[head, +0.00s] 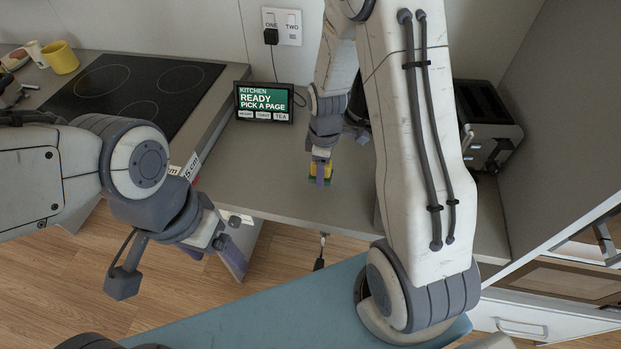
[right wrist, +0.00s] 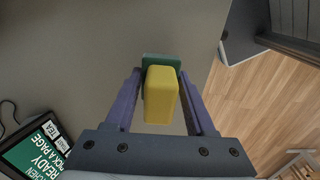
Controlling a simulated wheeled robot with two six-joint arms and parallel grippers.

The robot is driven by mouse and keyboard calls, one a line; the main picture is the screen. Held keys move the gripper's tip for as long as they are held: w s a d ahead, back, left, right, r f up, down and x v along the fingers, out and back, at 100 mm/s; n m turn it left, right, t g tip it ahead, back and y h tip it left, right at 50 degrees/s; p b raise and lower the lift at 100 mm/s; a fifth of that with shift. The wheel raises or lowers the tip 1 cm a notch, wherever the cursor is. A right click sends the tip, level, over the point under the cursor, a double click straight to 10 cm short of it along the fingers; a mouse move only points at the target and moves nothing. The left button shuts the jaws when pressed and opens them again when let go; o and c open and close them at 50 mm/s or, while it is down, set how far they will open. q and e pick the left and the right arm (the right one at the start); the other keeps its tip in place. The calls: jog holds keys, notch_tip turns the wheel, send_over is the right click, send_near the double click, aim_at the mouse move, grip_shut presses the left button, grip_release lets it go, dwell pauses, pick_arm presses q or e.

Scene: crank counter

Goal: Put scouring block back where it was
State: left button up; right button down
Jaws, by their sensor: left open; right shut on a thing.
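The scouring block (right wrist: 162,95) is yellow with a green layer on its far side. My right gripper (right wrist: 160,100) is shut on it, with one purple finger on each side. In the head view the block (head: 313,170) shows small and partly covered by my right gripper (head: 320,173), over the grey counter (head: 270,185) near its front edge. I cannot tell whether the block touches the counter. My left gripper (head: 217,246) is open and empty, low in front of the counter's edge, over the floor.
A small screen (head: 264,102) stands on the counter behind the block, below a wall socket (head: 282,27). A black hob (head: 130,90) with a yellow mug (head: 61,57) beyond it is at the left. A toaster (head: 487,122) stands at the right. The counter around the block is clear.

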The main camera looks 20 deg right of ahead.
aim_at(310, 188)
jog(key=shift+w+a+f, duration=1)
jog(key=shift+w+a, duration=0.1)
jog(key=shift+w, duration=0.1)
notch_tip(310, 188, down, 4)
jog(key=shift+r+p, duration=0.15)
jog(key=shift+p, duration=0.55)
jog(key=shift+f, duration=0.2)
jog(key=shift+f, duration=0.2)
jog(key=shift+c, duration=1.2)
grip_release()
jog(key=shift+r, duration=0.1)
